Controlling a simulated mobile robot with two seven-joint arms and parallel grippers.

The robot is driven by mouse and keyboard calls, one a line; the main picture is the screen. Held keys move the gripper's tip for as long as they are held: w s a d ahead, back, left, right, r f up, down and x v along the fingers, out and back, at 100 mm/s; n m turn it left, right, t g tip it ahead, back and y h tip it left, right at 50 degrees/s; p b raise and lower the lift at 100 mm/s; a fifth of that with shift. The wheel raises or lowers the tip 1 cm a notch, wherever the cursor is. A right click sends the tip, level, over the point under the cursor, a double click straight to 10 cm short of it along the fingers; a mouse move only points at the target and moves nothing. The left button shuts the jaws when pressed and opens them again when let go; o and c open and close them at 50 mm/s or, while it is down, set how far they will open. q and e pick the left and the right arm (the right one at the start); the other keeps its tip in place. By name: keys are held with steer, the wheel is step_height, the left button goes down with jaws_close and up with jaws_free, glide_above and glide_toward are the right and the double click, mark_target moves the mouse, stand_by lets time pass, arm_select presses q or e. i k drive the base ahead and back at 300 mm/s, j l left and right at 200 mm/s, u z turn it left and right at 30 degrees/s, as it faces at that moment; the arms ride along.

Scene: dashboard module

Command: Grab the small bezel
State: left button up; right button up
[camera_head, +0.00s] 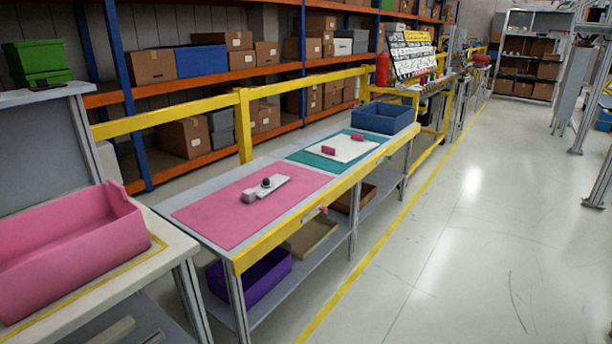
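I cannot tell for certain which thing is the small bezel. Two small pink parts lie on a white board (352,149) on a teal mat: one pink part (328,151) at the left and another pink part (357,136) at the back. A light grey fixture (276,187) with a dark round knob sits on the pink mat (215,212) nearer to me. Neither of my grippers is in view.
A large pink bin (70,245) stands on a table at the left. A blue bin (383,117) stands at the workbench's far end. A purple bin (250,277) is on the lower shelf. Yellow rails (180,120) run behind the bench. The floor at the right is clear.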

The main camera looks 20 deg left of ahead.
mark_target(261, 191)
steer(key=i+u, duration=0.1)
steer(key=i, duration=0.6)
steer(key=i+l+u, duration=0.1)
steer(key=i, duration=0.55)
steer(key=i+l+u, duration=0.15)
steer(key=i+u, duration=0.3)
steer(key=i+l+u, duration=0.55)
steer(key=u, duration=0.3)
steer(key=i+l+u, duration=0.15)
steer(key=u, duration=0.25)
steer(key=i+l+u, duration=0.1)
steer(key=u, duration=0.3)
steer(key=i+l+u, duration=0.15)
steer(key=u, duration=0.3)
steer(key=i+l+u, duration=0.1)
steer(key=l+u, duration=0.35)
steer(key=i+l+u, duration=0.1)
steer(key=u, duration=0.35)
steer(key=l, duration=0.1)
